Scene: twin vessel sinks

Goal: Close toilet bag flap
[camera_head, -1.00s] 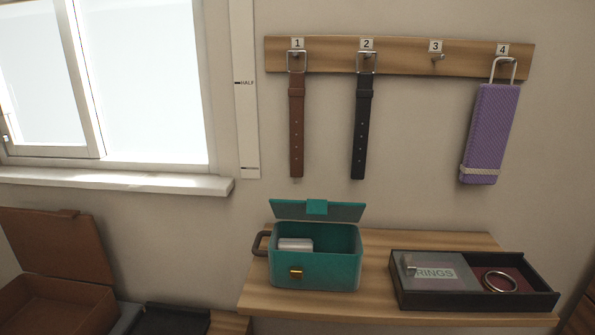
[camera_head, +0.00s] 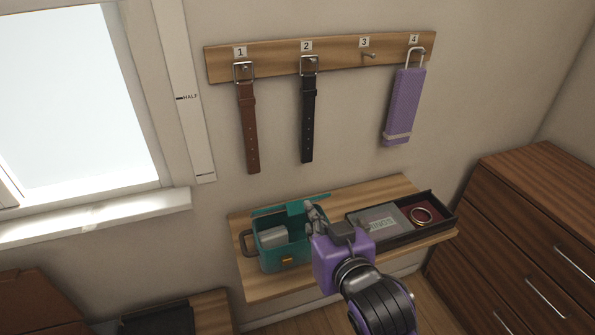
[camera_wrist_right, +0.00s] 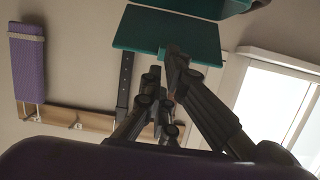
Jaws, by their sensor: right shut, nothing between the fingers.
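The teal toilet bag (camera_head: 272,262) stands on the wooden shelf in the head view. Its flap (camera_head: 267,211) is open, raised at the back with a lighter tab (camera_head: 296,208). A pale item (camera_head: 271,237) lies inside. My right gripper (camera_head: 312,210) is shut and empty, at the bag's right end close to the flap. In the wrist view, the fingertips (camera_wrist_right: 170,58) overlap the edge of the teal flap (camera_wrist_right: 150,32); I cannot tell whether they touch it. My right wrist hides the bag's right front part. My left gripper is not in view.
A dark tray (camera_head: 440,207) with a ring and a grey lid stands right of the bag. Belts (camera_head: 308,120) and a purple item (camera_head: 402,105) hang on the hook rail above. A drawer chest (camera_head: 510,220) stands at right. The wall behind is flat.

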